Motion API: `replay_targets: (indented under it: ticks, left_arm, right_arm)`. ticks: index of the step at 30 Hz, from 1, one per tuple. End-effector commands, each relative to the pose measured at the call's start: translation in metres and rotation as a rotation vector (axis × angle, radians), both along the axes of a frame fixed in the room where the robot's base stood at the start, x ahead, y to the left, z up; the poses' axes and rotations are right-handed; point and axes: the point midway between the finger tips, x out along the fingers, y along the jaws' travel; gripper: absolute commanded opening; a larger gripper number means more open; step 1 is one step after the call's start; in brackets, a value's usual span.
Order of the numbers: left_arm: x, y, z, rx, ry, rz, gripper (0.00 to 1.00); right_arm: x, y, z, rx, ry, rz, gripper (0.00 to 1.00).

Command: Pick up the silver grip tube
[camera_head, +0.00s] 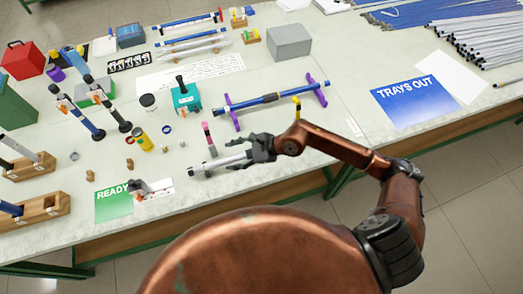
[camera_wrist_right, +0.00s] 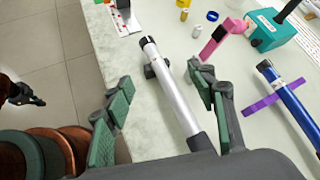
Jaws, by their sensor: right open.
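The silver grip tube (camera_head: 225,161) lies near the front edge of the table, left of my right gripper (camera_head: 262,148) in the head view. In the right wrist view the tube (camera_wrist_right: 177,92) has a bright silver body, a black near end and a dark cap at the far end. My right gripper (camera_wrist_right: 160,78) is open, with one green-padded finger on each side of the tube and gaps visible to both. Part of the tube's near end is hidden by my gripper. My left gripper (camera_wrist_right: 22,95) shows small and dark at the left of the right wrist view.
A blue tube (camera_head: 262,101) on purple stands lies behind my right gripper. A pink tool (camera_head: 208,138) and a teal box (camera_head: 186,97) stand nearby. The green READY card (camera_head: 114,204) is at left, the blue TRAYS OUT sheet (camera_head: 420,102) at right.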

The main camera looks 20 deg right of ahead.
Motion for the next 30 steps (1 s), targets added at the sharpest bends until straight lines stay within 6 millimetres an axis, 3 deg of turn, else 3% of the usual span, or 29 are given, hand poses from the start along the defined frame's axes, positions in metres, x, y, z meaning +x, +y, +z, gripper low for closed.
replay_targets:
  ticks: [3,6,8,30]
  left_arm:
    - [0.0,0.0,0.0,0.0,0.0,0.0,0.0]
    - [0.0,0.0,0.0,0.0,-0.001,0.0,0.0]
    - [0.001,-0.001,0.0,-0.001,-0.001,0.0,0.0]
    - [0.003,-0.002,0.01,-0.002,-0.005,0.0,0.0]
  right_arm:
    - [0.018,-0.055,-0.039,-0.294,-0.045,0.052,0.52]
    - [0.026,-0.087,-0.054,-0.433,-0.056,0.071,0.52]
    - [0.029,-0.096,-0.059,-0.474,-0.059,0.077,0.52]
    - [0.055,-0.081,-0.132,-0.484,-0.058,0.078,0.52]
